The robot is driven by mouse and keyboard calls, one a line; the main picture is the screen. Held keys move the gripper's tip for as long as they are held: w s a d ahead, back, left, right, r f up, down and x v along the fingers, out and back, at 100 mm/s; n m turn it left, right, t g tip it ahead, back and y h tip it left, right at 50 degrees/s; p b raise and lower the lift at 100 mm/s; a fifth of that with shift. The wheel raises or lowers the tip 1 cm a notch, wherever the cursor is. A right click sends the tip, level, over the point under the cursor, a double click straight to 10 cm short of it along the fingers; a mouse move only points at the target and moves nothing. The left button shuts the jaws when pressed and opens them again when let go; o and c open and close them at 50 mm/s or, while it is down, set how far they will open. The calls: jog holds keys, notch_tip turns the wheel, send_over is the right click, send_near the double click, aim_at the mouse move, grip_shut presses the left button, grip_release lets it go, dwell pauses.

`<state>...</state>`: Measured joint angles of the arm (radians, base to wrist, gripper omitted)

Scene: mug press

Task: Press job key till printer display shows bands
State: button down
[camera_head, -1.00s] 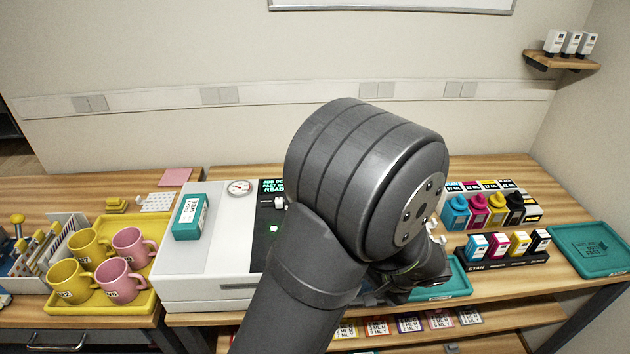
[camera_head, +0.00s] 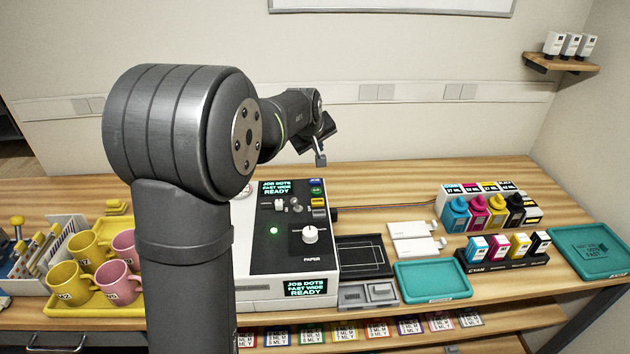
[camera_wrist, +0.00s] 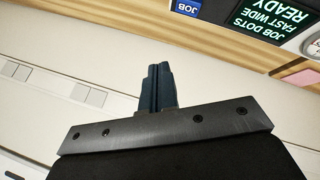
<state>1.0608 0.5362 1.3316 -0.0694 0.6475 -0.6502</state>
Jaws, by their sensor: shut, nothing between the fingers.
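The printer (camera_head: 262,262) is a white box with a black panel. Its rear display (camera_head: 274,187) and front display (camera_head: 305,288) both read "JOB DOTS FAST WIDE READY". The blue job key (camera_head: 316,184) sits right of the rear display, at the back of a short row of coloured keys. In the wrist view, the key (camera_wrist: 187,8) is marked "JOB" at the top edge, and the display (camera_wrist: 268,18) beside it appears upside down. My gripper (camera_head: 321,161) is shut and empty, raised above and behind the job key, apart from it. Its closed fingers show in the wrist view (camera_wrist: 158,75).
My arm hides the printer's left part. A white knob (camera_head: 310,234) and small levers stand up from the panel. A black tray (camera_head: 350,268), teal tray (camera_head: 432,296) and ink bottles lie right. Mugs on a yellow tray (camera_head: 75,311) stand left. The wall is close behind.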

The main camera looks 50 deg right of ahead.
aim_at(315, 182)
jog(key=shift+w+r, duration=0.45)
jog(key=shift+f, duration=0.15)
jog(key=shift+f, duration=4.35)
jog(key=shift+f, duration=0.4)
jog(key=shift+f, duration=0.45)
jog(key=shift+r, duration=0.9)
